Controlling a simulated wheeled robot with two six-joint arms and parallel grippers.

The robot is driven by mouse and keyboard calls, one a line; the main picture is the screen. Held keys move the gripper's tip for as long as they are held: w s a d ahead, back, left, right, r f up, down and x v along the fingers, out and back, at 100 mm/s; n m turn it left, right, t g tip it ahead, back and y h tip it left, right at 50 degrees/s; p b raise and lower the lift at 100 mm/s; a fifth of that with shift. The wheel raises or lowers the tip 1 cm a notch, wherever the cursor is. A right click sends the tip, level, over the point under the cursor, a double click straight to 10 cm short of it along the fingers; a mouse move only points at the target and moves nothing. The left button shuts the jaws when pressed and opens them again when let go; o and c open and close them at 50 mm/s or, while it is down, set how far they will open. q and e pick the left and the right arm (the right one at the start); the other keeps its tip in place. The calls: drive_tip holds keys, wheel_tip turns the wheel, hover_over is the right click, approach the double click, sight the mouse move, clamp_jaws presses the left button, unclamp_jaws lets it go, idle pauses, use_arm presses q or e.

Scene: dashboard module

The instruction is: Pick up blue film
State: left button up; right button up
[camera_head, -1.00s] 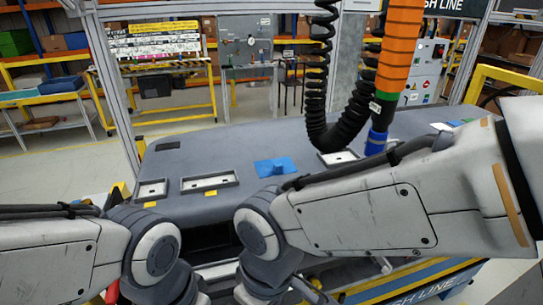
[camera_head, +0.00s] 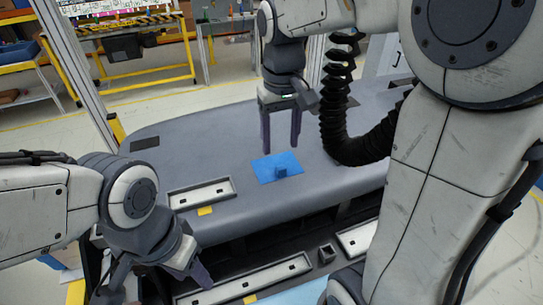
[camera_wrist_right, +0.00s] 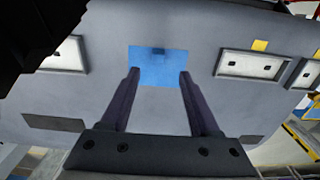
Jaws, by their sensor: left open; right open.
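The blue film (camera_head: 265,171) lies flat on the grey dashboard module (camera_head: 215,150), with a small raised blue tab on it. My right gripper (camera_head: 281,150) is open and empty, pointing down just above and behind the film. In the right wrist view the film (camera_wrist_right: 157,68) lies between and beyond the tips of my open right gripper (camera_wrist_right: 158,72), with its tab at the far edge. I see no contact with the film. My left gripper (camera_head: 205,282) is low at the left, near the module's front, open and apart from the film.
A white-framed recess (camera_head: 203,193) with a yellow tag lies left of the film. A black corrugated hose (camera_head: 345,140) hangs close to the film's right. A long tray (camera_head: 250,284) runs below the module's front edge.

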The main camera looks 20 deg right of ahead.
sight(282, 168)
drive_tip(key=shift+d+f, duration=0.1)
drive_tip(key=shift+f, duration=0.8)
drive_tip(key=f, duration=0.1)
drive_tip(key=f+p, duration=0.1)
drive_tip(key=f, duration=0.2)
drive_tip(key=shift+s+d+f+p, duration=0.1)
drive_tip(key=shift+s+d+p, duration=0.05)
drive_tip(key=shift+s+p, duration=0.2)
drive_tip(key=shift+w+f, duration=0.1)
drive_tip(key=shift+f, duration=0.5)
clamp_jaws()
